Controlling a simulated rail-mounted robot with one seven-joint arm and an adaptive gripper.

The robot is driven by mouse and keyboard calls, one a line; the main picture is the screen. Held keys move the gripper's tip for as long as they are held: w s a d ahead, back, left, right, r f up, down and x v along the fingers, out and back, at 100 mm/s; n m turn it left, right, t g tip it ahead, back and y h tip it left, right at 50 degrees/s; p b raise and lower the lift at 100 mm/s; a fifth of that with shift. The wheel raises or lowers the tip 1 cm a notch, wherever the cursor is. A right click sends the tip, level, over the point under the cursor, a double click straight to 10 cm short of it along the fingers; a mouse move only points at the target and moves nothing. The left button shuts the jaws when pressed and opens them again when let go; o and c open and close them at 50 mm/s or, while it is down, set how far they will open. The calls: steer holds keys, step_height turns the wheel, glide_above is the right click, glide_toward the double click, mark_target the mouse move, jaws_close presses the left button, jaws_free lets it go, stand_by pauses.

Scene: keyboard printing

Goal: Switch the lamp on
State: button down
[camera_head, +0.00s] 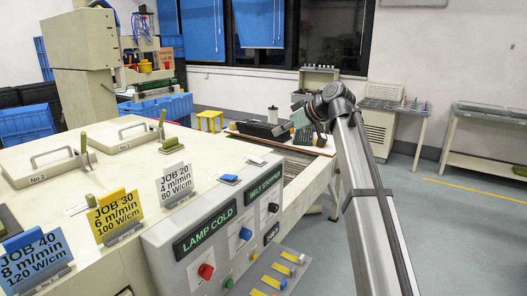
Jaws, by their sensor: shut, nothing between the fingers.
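A grey control panel (187,254) stands at the front of the cream machine. Its sign reading LAMP COLD (210,230) is beside a sign reading BELT STOPPED (264,186). Below the signs are a red knob (206,271), a blue knob (245,233) and a black knob (273,207). Several yellow-marked switches (271,281) sit at the lower right. I cannot tell which control is the lamp's. My gripper (317,126) is beyond the panel, above the far end of the machine, shut and apart from the controls. Its fingers are small and partly hidden by the wrist.
Job cards JOB 40 (36,258), JOB 30 (116,213) and JOB 20 (175,182) stand on the machine top. My arm crosses the right side. A side table (487,111) stands far right, with open floor before it.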

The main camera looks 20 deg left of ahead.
steer(key=p, duration=0.3)
glide_above(257, 159)
steer(key=f, duration=0.5)
steer(key=shift+s+d+f, duration=0.15)
steer(key=shift+s+d, duration=0.05)
steer(key=shift+a+f+p, duration=0.15)
steer(key=shift+f+p, duration=0.15)
steer(key=shift+f, duration=0.75)
steer(key=shift+a+f+p, duration=0.1)
steer(key=shift+f+p, duration=0.15)
steer(key=shift+f, duration=0.75)
steer(key=shift+w+d, duration=0.1)
steer(key=shift+w, duration=0.05)
